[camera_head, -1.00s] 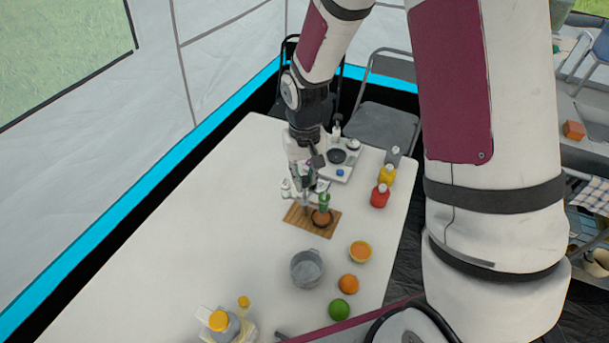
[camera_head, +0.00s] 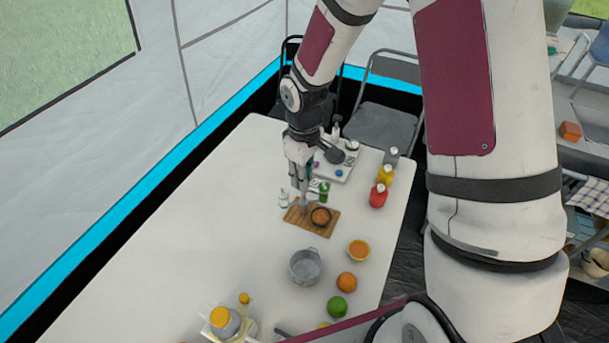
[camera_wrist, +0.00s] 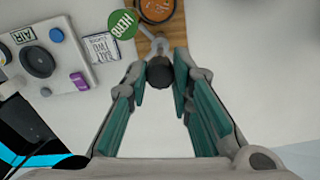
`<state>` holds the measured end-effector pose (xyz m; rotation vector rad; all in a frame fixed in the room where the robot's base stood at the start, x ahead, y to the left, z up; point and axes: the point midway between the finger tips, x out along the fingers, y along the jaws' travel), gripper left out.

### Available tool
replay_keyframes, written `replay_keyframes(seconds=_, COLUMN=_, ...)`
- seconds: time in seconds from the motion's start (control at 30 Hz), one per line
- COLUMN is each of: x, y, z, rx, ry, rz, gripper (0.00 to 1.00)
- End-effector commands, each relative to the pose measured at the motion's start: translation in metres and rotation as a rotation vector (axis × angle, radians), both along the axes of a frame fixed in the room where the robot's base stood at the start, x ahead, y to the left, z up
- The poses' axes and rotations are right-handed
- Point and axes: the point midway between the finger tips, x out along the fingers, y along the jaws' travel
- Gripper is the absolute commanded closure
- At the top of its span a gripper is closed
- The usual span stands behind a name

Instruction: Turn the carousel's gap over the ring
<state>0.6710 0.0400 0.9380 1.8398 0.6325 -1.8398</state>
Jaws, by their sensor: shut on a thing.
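My gripper (camera_wrist: 160,82) points down over the table, and in the head view (camera_head: 304,207) it stands at the left part of a wooden board (camera_head: 331,230). Its teal fingers are shut on a black knob (camera_wrist: 159,70). A pale grey forked piece (camera_wrist: 155,44) sticks out beyond the knob towards a dark ring (camera_head: 320,216) around an orange-brown round thing (camera_wrist: 157,7). A green disc-topped item (camera_wrist: 122,24) and a white labelled item (camera_wrist: 101,47) stand beside the fork on its left. How these join the carousel is hidden.
A white tray (camera_wrist: 70,75) with a black round part, a blue knob and a purple block lies to the left. A grey pot (camera_head: 306,267), an orange bowl, an orange and a green fruit stand nearer. Coloured bottles (camera_head: 384,176) line the right edge. The table's left is clear.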

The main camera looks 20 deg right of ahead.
Motion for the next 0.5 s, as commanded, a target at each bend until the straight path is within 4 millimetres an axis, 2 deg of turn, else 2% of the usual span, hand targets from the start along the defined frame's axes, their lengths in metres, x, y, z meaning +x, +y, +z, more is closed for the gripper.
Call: replay_keyframes(seconds=0.5, x=-0.0008, y=0.0007, z=0.0006, rx=0.002, ry=0.000, rz=0.491, gripper=1.00)
